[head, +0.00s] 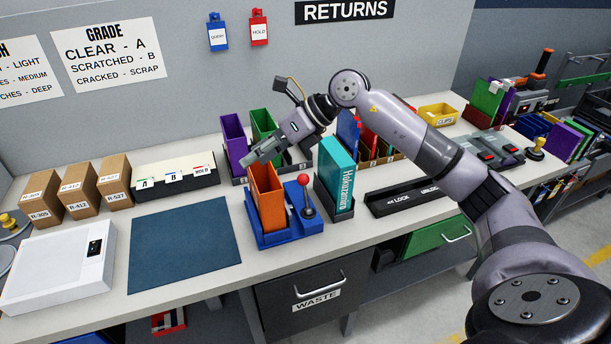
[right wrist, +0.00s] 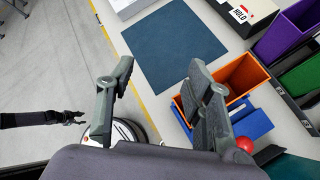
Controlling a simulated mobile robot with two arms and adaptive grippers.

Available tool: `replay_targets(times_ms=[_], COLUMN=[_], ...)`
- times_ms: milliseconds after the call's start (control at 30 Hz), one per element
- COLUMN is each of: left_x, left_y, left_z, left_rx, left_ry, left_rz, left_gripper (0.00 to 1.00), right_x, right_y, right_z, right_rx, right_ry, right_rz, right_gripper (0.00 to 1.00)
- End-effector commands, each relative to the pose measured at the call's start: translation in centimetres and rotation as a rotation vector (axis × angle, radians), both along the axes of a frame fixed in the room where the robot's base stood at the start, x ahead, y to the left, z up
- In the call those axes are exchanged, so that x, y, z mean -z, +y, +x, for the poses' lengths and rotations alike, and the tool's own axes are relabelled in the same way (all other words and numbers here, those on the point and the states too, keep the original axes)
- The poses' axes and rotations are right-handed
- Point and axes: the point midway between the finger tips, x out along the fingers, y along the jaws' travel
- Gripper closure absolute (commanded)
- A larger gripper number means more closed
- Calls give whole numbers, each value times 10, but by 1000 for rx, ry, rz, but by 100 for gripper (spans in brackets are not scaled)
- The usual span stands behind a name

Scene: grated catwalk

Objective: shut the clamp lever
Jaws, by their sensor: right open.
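The clamp lever (head: 305,197) is a thin stalk with a red ball knob, standing nearly upright on the right side of a blue fixture (head: 287,238). An orange case (head: 267,200) stands in that fixture, left of the lever. In the right wrist view the red knob (right wrist: 245,144) is close beside a finger, partly hidden. My right gripper (head: 262,154) is open and empty, above and behind the orange case, left of the knob; it also shows in the right wrist view (right wrist: 162,68). A dark gripper shape, apparently my left gripper (right wrist: 72,118), is small at the left of that view.
A teal book (head: 338,175) stands close right of the fixture. Purple (head: 234,138) and green (head: 264,125) cases stand behind. A blue mat (head: 185,245) lies clear at left. A black lock rail (head: 405,198) lies to the right. A waste drawer (head: 315,298) is below.

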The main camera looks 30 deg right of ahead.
Motion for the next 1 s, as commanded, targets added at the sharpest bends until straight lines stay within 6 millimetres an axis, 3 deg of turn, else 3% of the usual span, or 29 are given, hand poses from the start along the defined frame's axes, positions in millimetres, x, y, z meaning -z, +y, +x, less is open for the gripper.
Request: replay_targets(times_ms=[33, 100, 200, 300, 400, 567, 1000], left_x=[0, 0, 0, 0, -1, -5, -30], left_y=[0, 0, 0, 0, -1, 0, 0], left_z=[0, 0, 0, 0, -1, -1, -1], left_rx=[0, 0, 1, 1, 1, 1, 1], left_ry=[0, 0, 0, 0, 1, 1, 1], left_rz=[0, 0, -1, -1, -1, -1, -1], left_gripper=[60, 60, 60, 60, 60, 60, 60], right_x=[-3, -5, -11, -15, -14, 4, 90], right_y=[-38, -83, -131, -159, -168, -164, -144], right_z=[1, -4, -15, -24, -27, -21, 10], right_rx=[33, 77, 135, 171, 184, 182, 180], right_ry=[25, 78, 145, 191, 211, 216, 215], right_rz=[-125, -265, -399, -470, -494, -495, -490], right_gripper=[53, 53, 53, 53, 53, 53, 53])
